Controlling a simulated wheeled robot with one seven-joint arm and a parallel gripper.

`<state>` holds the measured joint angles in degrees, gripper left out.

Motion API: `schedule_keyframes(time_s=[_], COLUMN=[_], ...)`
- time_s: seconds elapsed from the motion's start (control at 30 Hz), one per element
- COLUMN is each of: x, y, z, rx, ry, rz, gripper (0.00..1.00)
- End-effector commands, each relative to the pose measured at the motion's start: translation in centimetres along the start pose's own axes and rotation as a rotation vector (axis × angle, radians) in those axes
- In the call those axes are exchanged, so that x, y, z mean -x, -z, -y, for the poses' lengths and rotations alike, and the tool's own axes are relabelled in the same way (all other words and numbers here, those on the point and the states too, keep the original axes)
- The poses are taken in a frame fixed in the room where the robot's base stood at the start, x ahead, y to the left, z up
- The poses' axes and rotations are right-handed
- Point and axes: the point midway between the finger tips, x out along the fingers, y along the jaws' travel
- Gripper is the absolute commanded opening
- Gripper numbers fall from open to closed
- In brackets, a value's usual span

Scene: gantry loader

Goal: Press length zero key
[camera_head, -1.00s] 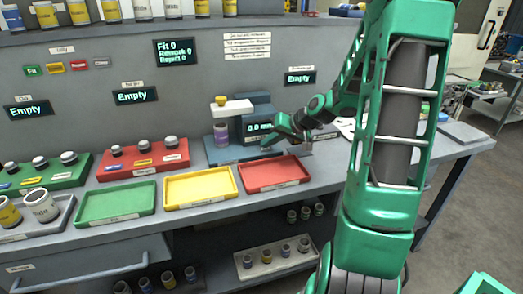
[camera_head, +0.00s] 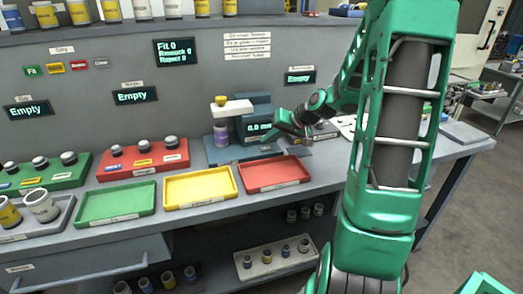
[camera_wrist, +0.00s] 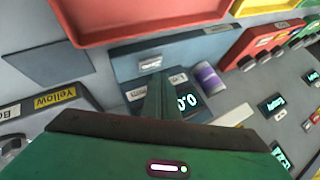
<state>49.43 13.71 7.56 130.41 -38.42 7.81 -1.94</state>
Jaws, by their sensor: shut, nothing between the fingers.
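The measuring device (camera_head: 255,112) stands on the bench below the wall displays. Its screen (camera_head: 258,127) reads 0.0 mm, and a purple-banded cylinder (camera_head: 221,134) stands at its left side. In the wrist view the screen (camera_wrist: 187,102) shows right of my fingers, with small pale key labels (camera_wrist: 138,94) on either side of the fingertips. Their lettering is too small to read, so I cannot tell which is length zero. My gripper (camera_head: 274,136) is shut and empty in front of the device. In the wrist view my gripper (camera_wrist: 156,78) covers part of the panel; contact is unclear.
Green (camera_head: 115,219), yellow (camera_head: 200,203) and red (camera_head: 268,187) trays line the bench's front edge. A red rack (camera_head: 142,170) with several capped parts is behind the green tray. My forearm hides part of the bench at right.

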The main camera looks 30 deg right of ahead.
Motion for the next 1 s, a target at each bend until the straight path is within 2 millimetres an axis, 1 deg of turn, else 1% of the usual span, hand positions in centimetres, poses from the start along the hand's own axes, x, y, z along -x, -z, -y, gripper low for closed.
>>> schedule_keyframes(time_s=[0.17, 0.7, 1.0], x=[0.2, 3.2, 3.5], y=[0.2, 2.4, 2.5], z=[0.1, 2.3, 2.5], rx=[0.001, 0.001, 0.0], ry=[0.0, 0.0, 0.0], rz=[-0.001, -0.001, 0.0], gripper=[0.0, 0.0, 0.0])
